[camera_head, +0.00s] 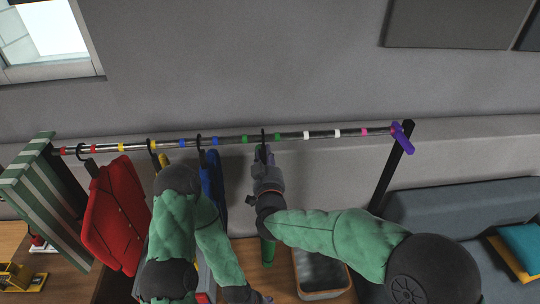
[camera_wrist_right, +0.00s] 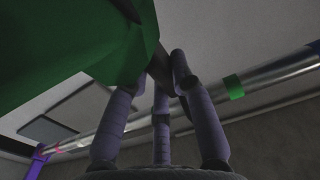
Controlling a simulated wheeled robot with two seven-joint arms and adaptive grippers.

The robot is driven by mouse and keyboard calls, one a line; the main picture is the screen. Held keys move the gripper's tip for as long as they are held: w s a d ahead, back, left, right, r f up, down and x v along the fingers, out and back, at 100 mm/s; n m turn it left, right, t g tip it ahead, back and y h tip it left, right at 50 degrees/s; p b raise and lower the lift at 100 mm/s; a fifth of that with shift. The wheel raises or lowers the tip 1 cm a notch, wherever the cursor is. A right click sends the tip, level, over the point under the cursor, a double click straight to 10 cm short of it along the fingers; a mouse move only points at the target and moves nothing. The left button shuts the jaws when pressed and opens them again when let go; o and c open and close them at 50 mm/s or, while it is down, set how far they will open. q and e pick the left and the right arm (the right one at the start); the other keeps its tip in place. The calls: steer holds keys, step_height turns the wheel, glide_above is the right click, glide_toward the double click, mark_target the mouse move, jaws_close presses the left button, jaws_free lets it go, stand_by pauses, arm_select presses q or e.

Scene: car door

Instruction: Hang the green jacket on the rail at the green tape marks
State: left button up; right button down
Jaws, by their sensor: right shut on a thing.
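The rail (camera_head: 225,140) runs across the head view, with two green tape marks (camera_head: 261,138) near its middle. My right gripper (camera_head: 264,157) is just below the rail, between these marks. It is shut on the dark hanger (camera_wrist_right: 160,66) of the green jacket (camera_wrist_right: 80,45). The hanger's hook (camera_head: 263,135) reaches up to the rail between the marks; whether it rests on the rail I cannot tell. The arm hides most of the jacket in the head view; a green strip (camera_head: 267,252) shows below. My left gripper (camera_head: 252,296) is low at the bottom edge, its fingers unclear.
A red garment (camera_head: 115,215) and a blue one (camera_head: 212,180) hang to the left, by their own colour marks. White marks (camera_head: 320,134) and a free rail stretch lie to the right. A grey bin (camera_head: 320,272) stands below. A purple piece (camera_head: 402,138) caps the right end.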

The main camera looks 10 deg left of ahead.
steer(key=shift+a+r, duration=0.15)
steer(key=shift+f+b, duration=0.3)
steer(key=shift+b, duration=0.1)
stand_by(0.4)
steer(key=c, duration=1)
jaws_free()
steer(key=shift+s+f, duration=0.1)
steer(key=shift+f, duration=0.05)
steer(key=v, duration=1.2)
